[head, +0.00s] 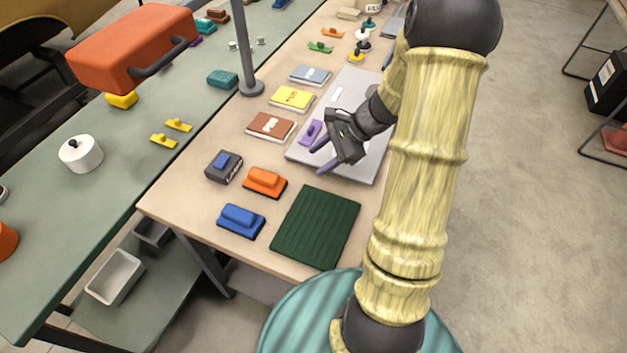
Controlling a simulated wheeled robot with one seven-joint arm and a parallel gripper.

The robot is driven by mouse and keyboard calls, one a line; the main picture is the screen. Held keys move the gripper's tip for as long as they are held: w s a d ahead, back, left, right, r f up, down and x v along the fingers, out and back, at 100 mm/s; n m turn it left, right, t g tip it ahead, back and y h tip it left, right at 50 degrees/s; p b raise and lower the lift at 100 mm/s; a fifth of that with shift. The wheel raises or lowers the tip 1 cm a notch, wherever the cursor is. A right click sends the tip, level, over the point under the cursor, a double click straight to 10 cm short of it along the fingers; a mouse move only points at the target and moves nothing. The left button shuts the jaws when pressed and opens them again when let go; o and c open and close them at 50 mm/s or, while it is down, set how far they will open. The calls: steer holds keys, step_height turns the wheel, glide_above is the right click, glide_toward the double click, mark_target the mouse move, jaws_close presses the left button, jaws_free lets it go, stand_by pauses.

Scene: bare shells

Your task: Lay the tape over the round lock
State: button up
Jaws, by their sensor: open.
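My gripper (322,157) is open, with its two purple-grey fingers spread and pointing left. It is over the left edge of the grey panel (362,90) on the beige table. A small purple piece with a raised grip (309,133) lies on the panel just above the upper finger in the picture. I see nothing held between the fingers. I cannot pick out for certain which thing is the tape or which is the round lock.
Orange (265,181) and blue (241,220) blocks and a dark green ribbed mat (316,228) lie near the front. Brown (270,126), yellow (291,98) and blue-grey (310,75) booklets line the left. A grey post (246,60) rises from the table's left edge.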

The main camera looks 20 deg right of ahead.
steer(key=s+a+r+n+h, duration=0.2)
steer(key=s+a+n+h, duration=0.2)
steer(key=n, duration=0.5)
steer(key=s+a+r+n+h, duration=0.3)
steer(key=s+a+n, duration=0.1)
steer(key=s+n, duration=0.3)
steer(key=shift+s+n+h, duration=0.3)
steer(key=shift+n+h, duration=0.1)
steer(key=shift+n, duration=0.7)
